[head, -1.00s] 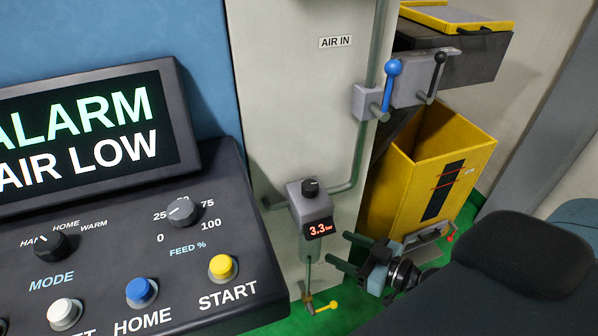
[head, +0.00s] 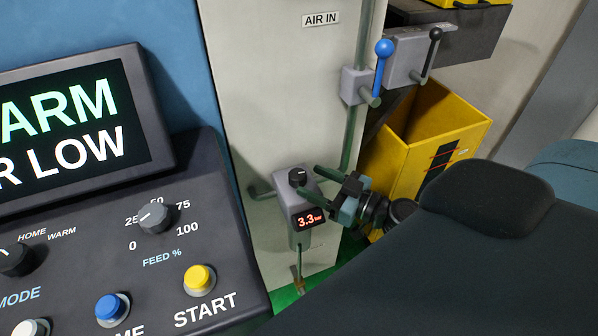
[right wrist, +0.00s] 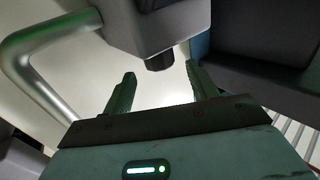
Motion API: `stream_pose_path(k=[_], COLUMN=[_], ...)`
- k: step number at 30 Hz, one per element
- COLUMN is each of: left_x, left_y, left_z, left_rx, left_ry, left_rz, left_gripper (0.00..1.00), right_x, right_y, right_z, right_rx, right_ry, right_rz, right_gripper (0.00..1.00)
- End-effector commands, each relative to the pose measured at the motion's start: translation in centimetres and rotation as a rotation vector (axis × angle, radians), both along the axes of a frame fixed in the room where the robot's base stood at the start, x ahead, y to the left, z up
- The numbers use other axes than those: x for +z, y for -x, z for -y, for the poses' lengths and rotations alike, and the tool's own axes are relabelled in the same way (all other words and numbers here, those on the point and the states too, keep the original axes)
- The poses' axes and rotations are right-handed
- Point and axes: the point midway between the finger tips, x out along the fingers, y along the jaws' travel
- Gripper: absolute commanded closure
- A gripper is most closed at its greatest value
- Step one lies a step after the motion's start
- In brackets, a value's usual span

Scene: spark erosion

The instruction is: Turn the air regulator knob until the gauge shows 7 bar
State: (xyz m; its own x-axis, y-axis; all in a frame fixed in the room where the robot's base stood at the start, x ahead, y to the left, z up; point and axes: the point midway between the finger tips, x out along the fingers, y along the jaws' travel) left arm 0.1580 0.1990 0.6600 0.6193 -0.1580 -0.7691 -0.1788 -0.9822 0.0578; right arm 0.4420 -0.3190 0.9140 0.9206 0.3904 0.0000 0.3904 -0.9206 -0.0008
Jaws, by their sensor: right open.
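The air regulator (head: 293,205) is a grey box on the pale column, with a black knob (head: 298,177) on top. Its gauge (head: 309,221) shows 3.3 in red digits. My right gripper (head: 317,184) is open and empty, just right of the regulator, with its green fingers pointing left toward the knob. In the right wrist view, the dark knob (right wrist: 159,61) sticks out of the grey regulator body (right wrist: 155,25) and appears near the gap between the open fingertips (right wrist: 160,73). I cannot tell whether they touch it. My left gripper is not in view.
A grey pipe (head: 347,145) runs down to the regulator. A blue-handled lever (head: 383,70) and a black one (head: 430,55) sit above right. A yellow bin (head: 425,125) stands behind my right gripper. The control panel (head: 222,245) fills the left; its screen (head: 70,125) reads air low.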

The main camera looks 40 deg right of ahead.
Motion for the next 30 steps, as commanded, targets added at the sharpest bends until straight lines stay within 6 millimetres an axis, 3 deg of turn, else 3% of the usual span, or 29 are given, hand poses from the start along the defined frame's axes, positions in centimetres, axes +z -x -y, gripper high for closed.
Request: stream_pose_path(k=[3,10,23,30], left_x=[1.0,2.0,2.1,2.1], left_y=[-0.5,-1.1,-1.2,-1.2], left_z=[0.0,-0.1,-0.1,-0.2], left_rx=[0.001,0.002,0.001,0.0], left_ry=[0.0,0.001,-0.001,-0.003], left_rz=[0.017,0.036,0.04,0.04], left_gripper=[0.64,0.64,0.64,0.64], right_x=[0.6,0.4,0.0,0.0], right_y=[-1.8,-4.1,-4.7,-4.7], right_z=[-0.7,-1.7,-2.0,-2.0], right_rx=[0.001,0.0,0.0,0.0], right_ry=[0.0,-0.001,0.0,0.0], right_rz=[0.01,0.006,0.0,0.001], right_gripper=[0.42,0.42,0.42,0.72])
